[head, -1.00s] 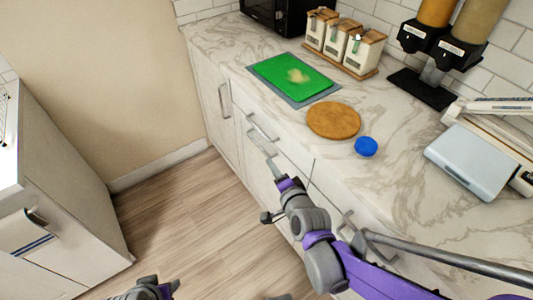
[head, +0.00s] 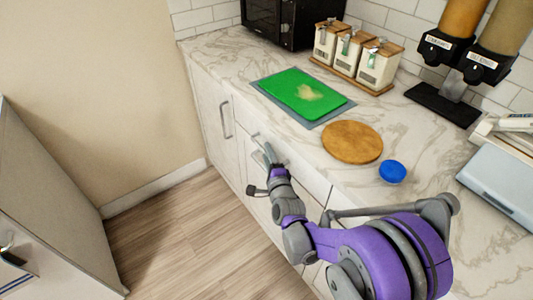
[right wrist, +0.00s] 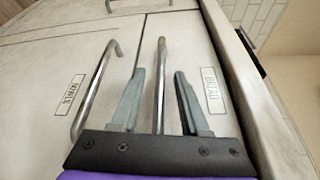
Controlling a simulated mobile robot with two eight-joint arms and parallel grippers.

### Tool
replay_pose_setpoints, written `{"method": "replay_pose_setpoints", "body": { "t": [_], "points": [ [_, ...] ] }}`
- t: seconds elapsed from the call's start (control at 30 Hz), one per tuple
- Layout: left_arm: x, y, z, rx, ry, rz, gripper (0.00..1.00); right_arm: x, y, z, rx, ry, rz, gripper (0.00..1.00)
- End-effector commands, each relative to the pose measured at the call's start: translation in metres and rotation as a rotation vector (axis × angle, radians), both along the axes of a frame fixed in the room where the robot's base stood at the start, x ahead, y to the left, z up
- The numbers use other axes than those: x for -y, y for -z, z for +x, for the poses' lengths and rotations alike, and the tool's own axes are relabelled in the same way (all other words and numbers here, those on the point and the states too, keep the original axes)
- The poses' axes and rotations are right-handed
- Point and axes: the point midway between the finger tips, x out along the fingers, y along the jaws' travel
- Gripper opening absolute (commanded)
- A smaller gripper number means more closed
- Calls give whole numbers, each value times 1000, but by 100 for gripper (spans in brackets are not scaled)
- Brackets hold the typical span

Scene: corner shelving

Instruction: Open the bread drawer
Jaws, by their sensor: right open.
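The bread drawer (right wrist: 190,45) has a pale front with a "BREAD" label (right wrist: 212,90) in the right wrist view. It looks shut. Its metal bar handle (right wrist: 161,60) lies between the two grey fingers of my right gripper (right wrist: 157,88), which is open around it with gaps on both sides. In the head view, my right gripper (head: 265,157) is at the upper drawer front below the counter edge and hides much of the handle. My left gripper is not in view.
A door labelled "BOWLS" (right wrist: 72,95) with its own handle (right wrist: 95,92) is beside the drawer. On the counter (head: 230,62) are a green board (head: 300,88), a round wooden board (head: 352,141) and a blue lid (head: 392,171). The floor (head: 190,240) is clear.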

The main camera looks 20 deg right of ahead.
Motion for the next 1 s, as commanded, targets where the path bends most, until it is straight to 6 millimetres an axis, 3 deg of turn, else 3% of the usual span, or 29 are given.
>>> {"method": "replay_pose_setpoints", "body": {
  "t": [0.13,0.4,0.67,1.0],
  "points": [
    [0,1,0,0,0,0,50,1,1,10,0,0,1,45],
    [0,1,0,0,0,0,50,1,1,11,0,0,0,45],
    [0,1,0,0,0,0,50,1,1,11,0,0,0,0],
    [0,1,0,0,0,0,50,1,1,10,0,0,0,0]
  ]
}}
